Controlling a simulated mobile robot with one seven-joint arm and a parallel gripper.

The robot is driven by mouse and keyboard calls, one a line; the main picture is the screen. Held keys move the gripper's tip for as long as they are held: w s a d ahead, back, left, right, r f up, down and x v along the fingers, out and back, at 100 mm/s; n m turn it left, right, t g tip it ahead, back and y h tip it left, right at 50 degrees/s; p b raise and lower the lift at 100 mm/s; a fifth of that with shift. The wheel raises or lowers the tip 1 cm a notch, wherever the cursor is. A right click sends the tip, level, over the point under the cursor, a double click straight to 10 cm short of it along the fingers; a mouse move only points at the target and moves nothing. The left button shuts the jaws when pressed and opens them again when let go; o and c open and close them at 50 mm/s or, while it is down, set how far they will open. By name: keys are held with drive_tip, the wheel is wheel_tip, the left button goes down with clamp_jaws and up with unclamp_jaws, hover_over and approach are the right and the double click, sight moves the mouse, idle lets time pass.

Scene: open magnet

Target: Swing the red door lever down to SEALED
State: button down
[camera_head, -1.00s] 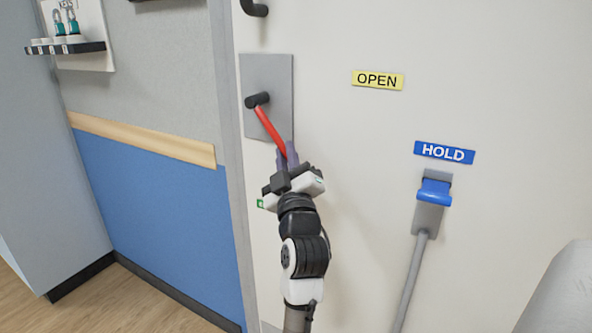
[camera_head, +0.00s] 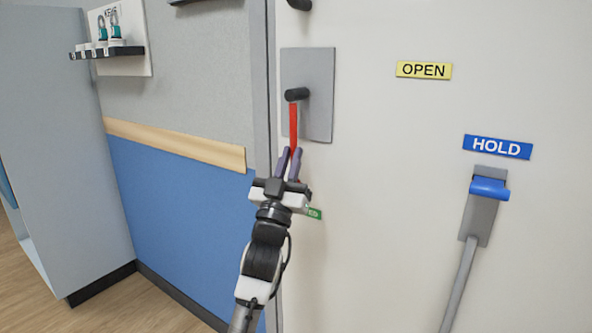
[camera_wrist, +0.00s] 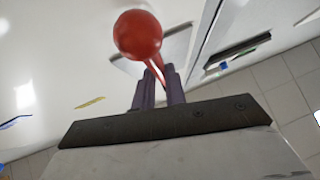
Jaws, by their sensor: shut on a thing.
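The red lever (camera_head: 293,120) hangs from a black pivot (camera_head: 297,94) on a grey plate (camera_head: 321,110) on the white door. It points almost straight down in the head view. My gripper (camera_head: 290,160) is shut on its lower part. In the wrist view my gripper's purple fingers (camera_wrist: 158,90) are around the lever's shaft, and its round red knob (camera_wrist: 138,35) is close to the camera. A green label (camera_head: 314,214) is partly hidden behind my gripper; only its last letters show. A yellow OPEN label (camera_head: 424,70) is to the right of the plate.
On the door at right are a blue HOLD label (camera_head: 498,147) and a blue handle (camera_head: 489,189) on a grey bracket with a long rod. A key rack (camera_head: 108,50) hangs on the wall at left. The door surface between the lever and the handle is clear.

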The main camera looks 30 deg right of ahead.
drive_tip(key=shift+w+a+r+m+h, duration=0.2)
drive_tip(key=shift+a+r+m+h, duration=0.1)
drive_tip(key=shift+a+r+m, duration=0.3)
drive_tip(key=c, duration=1.5)
unclamp_jaws()
drive_tip(key=shift+a, duration=0.25)
drive_tip(key=shift+o, duration=0.2)
drive_tip(key=shift+d+f, duration=0.2)
drive_tip(key=shift+f, duration=0.05)
drive_tip(key=b+v, duration=0.3)
drive_tip(key=v, duration=1)
drive_tip(key=shift+a+f+b, duration=0.15)
drive_tip(key=shift+a+b, duration=0.2)
drive_tip(key=shift+s, duration=0.1)
